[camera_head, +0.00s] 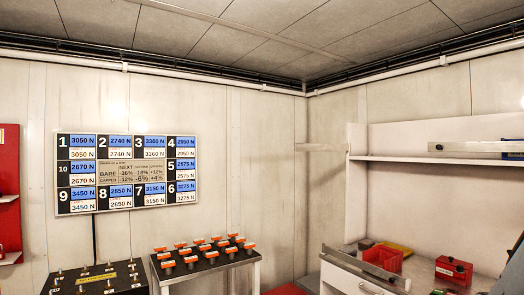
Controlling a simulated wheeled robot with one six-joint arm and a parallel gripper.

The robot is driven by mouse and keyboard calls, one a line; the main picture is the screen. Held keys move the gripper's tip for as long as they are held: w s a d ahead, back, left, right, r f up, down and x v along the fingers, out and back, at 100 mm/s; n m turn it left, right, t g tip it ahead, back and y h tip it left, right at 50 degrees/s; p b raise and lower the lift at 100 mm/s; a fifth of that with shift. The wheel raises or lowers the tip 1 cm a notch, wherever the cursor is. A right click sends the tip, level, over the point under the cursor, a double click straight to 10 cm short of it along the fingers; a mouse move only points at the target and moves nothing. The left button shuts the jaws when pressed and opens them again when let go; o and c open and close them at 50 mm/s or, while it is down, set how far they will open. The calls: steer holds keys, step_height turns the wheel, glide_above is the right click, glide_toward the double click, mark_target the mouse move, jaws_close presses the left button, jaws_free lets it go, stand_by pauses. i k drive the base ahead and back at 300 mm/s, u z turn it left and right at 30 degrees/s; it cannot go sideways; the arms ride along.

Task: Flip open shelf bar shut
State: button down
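A white shelf unit (400,158) stands against the right wall. A second metal bar (365,267) runs slanting along the front of the lower counter. I cannot tell which bar is the open one. My gripper is not in view.
A red bin (384,258) and a red box (453,270) sit on the counter. A table with several orange-topped pieces (202,250) and a black table (96,279) stand left. A number board (126,173) hangs on the wall. A blue thing (512,150) is behind the upper bar.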

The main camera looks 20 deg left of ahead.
mark_target(298, 146)
steer(key=u, duration=1.45)
steer(key=i, duration=2.35)
steer(key=z, duration=1.05)
